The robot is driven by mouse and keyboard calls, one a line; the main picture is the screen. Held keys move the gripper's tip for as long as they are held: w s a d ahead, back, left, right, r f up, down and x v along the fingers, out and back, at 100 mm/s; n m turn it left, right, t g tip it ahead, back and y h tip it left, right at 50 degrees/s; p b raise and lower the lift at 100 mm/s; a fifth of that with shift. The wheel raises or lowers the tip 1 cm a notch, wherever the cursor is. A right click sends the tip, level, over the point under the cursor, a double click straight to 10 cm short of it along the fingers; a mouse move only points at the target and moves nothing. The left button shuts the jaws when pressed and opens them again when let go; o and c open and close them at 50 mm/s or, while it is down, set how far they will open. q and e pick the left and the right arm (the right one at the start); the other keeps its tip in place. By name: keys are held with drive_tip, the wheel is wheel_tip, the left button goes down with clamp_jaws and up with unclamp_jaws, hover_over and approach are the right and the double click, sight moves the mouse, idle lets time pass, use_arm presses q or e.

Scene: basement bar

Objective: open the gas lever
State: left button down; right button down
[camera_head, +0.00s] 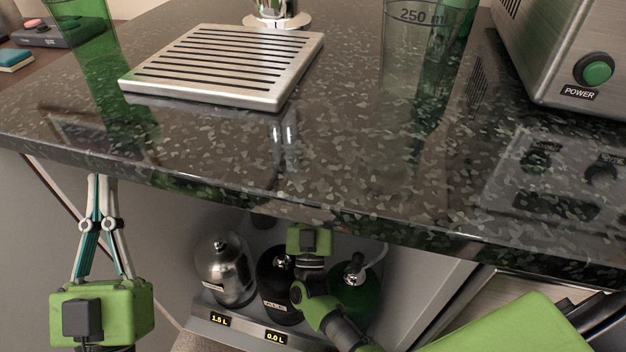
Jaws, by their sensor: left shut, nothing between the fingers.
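My left gripper (98,184) points up at the counter's front edge, left of the bottles. Its fingers come together at the tips, with nothing between them. Below the counter, a silver bottle (226,272), a black bottle (278,292) and a green bottle (352,296) stand side by side. My right gripper's green body is in front of the black and green bottles, and its fingers are hidden. I cannot make out a gas lever; the counter and my right arm cover part of the bottle area.
The dark speckled counter (330,160) overhangs the bottles. On it stand a slatted metal drip tray (224,66), a clear 250 ml measuring vessel (425,60) and a metal machine with a green POWER button (594,70). Displays below the bottles read 1.5 L and 0.0 L.

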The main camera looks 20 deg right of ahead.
drive_tip(key=shift+f, duration=0.1)
idle(0.5)
drive_tip(key=c, duration=2)
unclamp_jaws()
